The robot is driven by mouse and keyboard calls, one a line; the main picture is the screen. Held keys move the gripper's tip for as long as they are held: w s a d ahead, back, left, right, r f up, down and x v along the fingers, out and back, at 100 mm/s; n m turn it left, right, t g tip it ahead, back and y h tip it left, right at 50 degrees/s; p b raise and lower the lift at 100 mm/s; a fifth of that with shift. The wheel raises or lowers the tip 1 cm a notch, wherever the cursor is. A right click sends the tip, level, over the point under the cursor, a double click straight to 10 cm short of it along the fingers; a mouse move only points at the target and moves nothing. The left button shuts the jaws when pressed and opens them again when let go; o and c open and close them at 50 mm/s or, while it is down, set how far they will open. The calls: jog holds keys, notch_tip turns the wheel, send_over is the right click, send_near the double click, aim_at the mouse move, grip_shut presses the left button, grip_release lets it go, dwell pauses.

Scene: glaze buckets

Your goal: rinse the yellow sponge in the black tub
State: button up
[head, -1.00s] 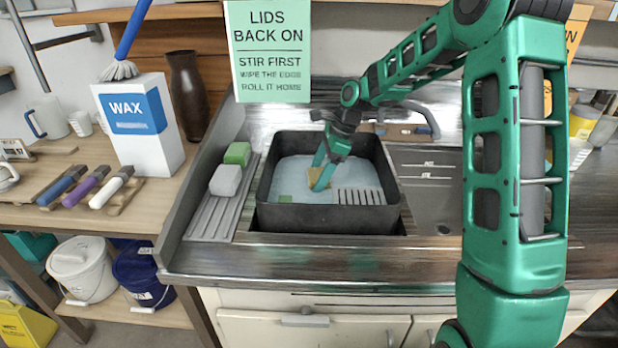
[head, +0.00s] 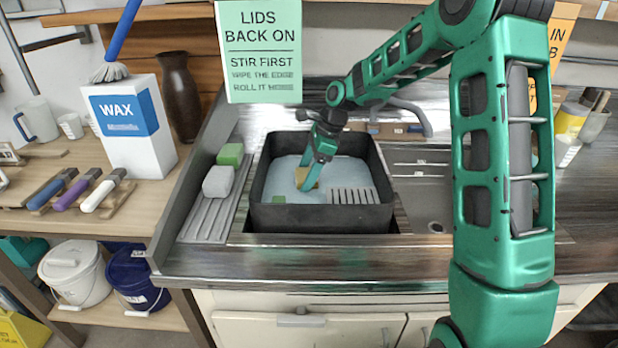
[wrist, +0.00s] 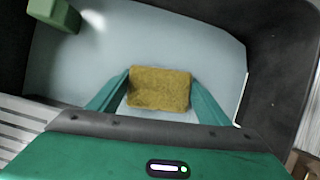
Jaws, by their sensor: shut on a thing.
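The black tub (head: 320,217) stands in the sink area and holds pale, bluish water (head: 345,172). My gripper (head: 306,186) reaches down inside the tub. It is shut on the yellow sponge (head: 312,178), which sits between the two fingers low in the tub. In the wrist view the sponge (wrist: 159,88) is held between the green fingertips over the pale water. I cannot tell how deep the sponge is in the water.
A green block (head: 279,200) and a slotted grey piece (head: 354,196) are in the tub. A grey sponge (head: 218,182) and a green sponge (head: 231,154) lie on the ribbed drainboard (head: 208,222) to the left. A faucet (head: 412,112) stands behind. The wax box (head: 130,125) is farther left.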

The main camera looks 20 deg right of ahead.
jog(key=shift+a, duration=0.3)
jog(key=shift+w+r, duration=0.1)
jog(key=shift+r, duration=4.15)
notch_tip(320, 180, up, 7)
jog(key=shift+r, duration=0.2)
